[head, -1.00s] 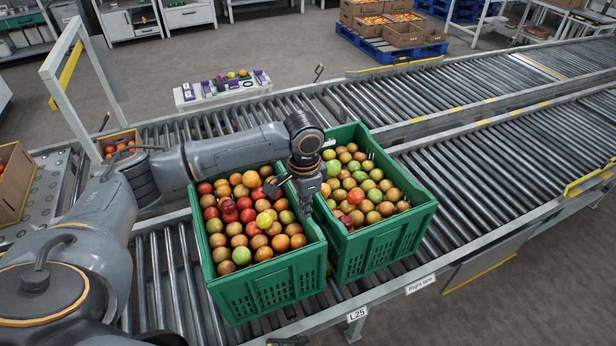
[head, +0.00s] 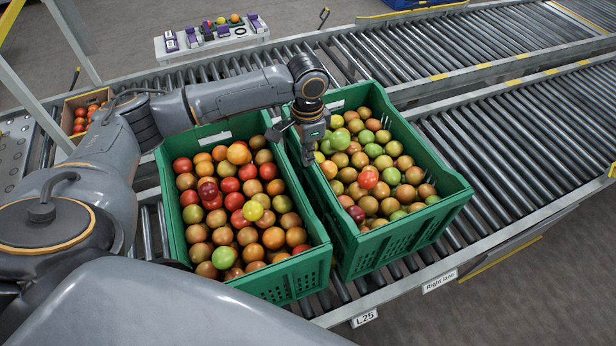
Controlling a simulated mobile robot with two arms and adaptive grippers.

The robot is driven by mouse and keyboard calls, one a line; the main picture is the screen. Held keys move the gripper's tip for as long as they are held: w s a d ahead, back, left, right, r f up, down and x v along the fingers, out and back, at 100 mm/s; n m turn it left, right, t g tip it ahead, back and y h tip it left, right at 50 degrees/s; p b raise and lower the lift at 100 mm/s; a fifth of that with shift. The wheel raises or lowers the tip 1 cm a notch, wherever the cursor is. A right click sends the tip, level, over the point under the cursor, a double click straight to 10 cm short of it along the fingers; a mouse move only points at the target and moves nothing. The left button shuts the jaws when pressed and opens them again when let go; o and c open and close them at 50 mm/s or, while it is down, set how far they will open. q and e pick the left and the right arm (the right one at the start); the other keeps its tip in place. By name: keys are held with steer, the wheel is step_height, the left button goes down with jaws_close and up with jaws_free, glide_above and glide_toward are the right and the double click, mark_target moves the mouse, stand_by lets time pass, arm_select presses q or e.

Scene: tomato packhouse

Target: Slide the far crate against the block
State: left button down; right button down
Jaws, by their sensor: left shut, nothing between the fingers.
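Two green crates full of red, orange and green tomatoes stand side by side on the roller conveyor. I take the right-hand crate (head: 420,222) to be the far crate. The other crate (head: 285,280) is to its left, with a narrow gap between their facing walls. My left gripper (head: 308,158) is shut and empty. It points down at the left rim of the right-hand crate, near the gap; I cannot tell whether it touches. My left forearm passes over the back of the left crate. I cannot make out the block. My right gripper is not in view.
Bare rollers (head: 490,140) run to the right of the crates. A second conveyor line (head: 400,55) lies behind. A small cardboard box of tomatoes (head: 85,112) is at the left. A white bench (head: 210,42) with small items stands behind. A "Right lane" label (head: 440,281) is on the front rail.

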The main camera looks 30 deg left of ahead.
mark_target(313, 178)
arm_select(q)
steer(key=f, duration=1)
steer(key=shift+w+a+f, duration=0.1)
steer(key=shift+w+f, duration=0.1)
steer(key=shift+f, duration=0.1)
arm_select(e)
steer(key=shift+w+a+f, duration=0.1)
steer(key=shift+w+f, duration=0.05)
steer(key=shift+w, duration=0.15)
